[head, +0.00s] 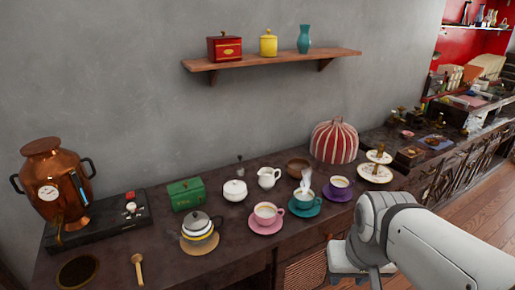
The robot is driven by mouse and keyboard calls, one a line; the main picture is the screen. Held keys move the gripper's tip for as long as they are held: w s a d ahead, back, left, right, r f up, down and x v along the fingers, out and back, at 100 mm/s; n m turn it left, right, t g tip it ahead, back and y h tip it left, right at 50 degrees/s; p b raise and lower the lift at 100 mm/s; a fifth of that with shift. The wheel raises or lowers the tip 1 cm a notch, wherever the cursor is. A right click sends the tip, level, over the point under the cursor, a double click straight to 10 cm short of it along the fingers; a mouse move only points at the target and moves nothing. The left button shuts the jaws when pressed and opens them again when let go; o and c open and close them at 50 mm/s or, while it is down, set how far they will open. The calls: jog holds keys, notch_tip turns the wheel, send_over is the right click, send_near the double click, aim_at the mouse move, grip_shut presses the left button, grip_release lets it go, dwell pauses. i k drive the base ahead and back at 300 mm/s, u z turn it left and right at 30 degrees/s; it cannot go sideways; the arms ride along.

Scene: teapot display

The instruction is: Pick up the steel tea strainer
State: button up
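No steel tea strainer can be clearly made out in the head view. A small dark grey upright item (240,166) stands behind the white lidded sugar bowl (234,190); it is too small to tell whether it is the strainer. My white arm fills the lower right and hides part of the counter's front edge. The fingers of my gripper do not show.
The dark counter (110,257) holds a copper urn (52,180), a green box (186,194), a grey-lidded teapot (197,228), a wooden spoon (138,268), a milk jug (268,178), several cups and a striped cosy (334,142). A shelf (275,62) hangs above.

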aim_at(240, 171)
jog(key=u, duration=0.2)
jog(key=i, duration=1.15)
jog(key=u, duration=0.85)
